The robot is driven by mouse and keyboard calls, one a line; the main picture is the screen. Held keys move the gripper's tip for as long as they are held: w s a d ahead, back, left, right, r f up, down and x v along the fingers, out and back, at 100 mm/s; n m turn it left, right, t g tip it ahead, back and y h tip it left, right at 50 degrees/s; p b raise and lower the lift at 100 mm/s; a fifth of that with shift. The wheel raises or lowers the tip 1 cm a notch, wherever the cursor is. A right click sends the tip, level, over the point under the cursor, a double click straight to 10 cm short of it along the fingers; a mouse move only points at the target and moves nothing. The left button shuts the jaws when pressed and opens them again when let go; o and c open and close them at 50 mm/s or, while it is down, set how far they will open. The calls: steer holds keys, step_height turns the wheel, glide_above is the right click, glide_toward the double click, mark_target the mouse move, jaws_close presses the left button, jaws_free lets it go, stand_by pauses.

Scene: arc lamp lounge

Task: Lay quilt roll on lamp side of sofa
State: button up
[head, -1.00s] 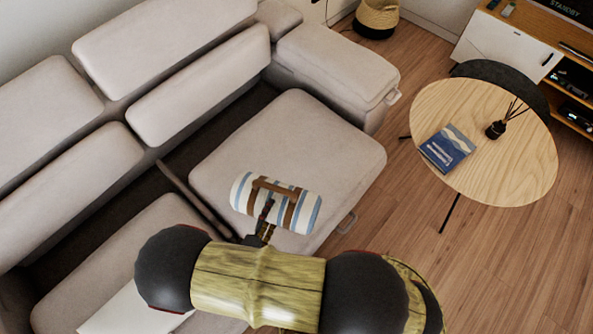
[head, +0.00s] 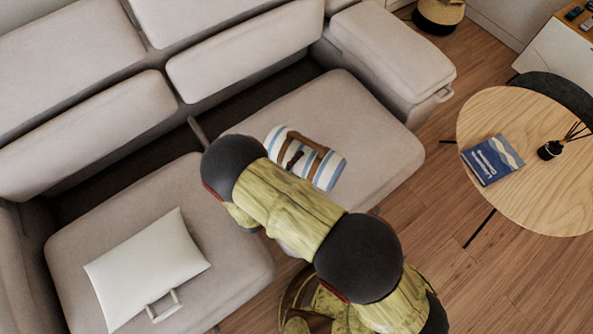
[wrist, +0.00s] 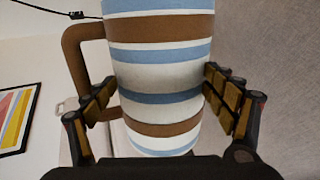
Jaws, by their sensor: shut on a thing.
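The quilt roll (head: 331,171) is white with blue stripes, two brown straps and a brown handle. In the head view it appears over the right seat cushion of the beige sofa (head: 375,112). I cannot tell whether it touches the cushion. In the wrist view the roll (wrist: 155,70) fills the middle, with its handle on the left. My gripper (wrist: 160,100) is shut on it, with a finger on either side. In the head view my arm hides the gripper and part of the roll. No lamp is identifiable in view.
A white cushion-like item with a handle (head: 150,265) lies on the left seat. A dark gap runs behind the seats. The sofa's right armrest (head: 390,55) bounds the right seat. A round wooden table (head: 535,195) with a book (head: 492,160) and a reed diffuser (head: 550,149) stands at right.

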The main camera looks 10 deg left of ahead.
steer(key=shift+w+f, duration=0.35)
step_height(320, 180, down, 3)
steer(key=shift+w+a+f+b, duration=0.1)
steer(key=shift+w+f+b, duration=0.05)
steer(key=shift+b, duration=0.75)
steer(key=o, duration=2)
steer(key=p+v, duration=0.3)
steer(key=v, duration=0.9)
steer(key=shift+p, duration=0.4)
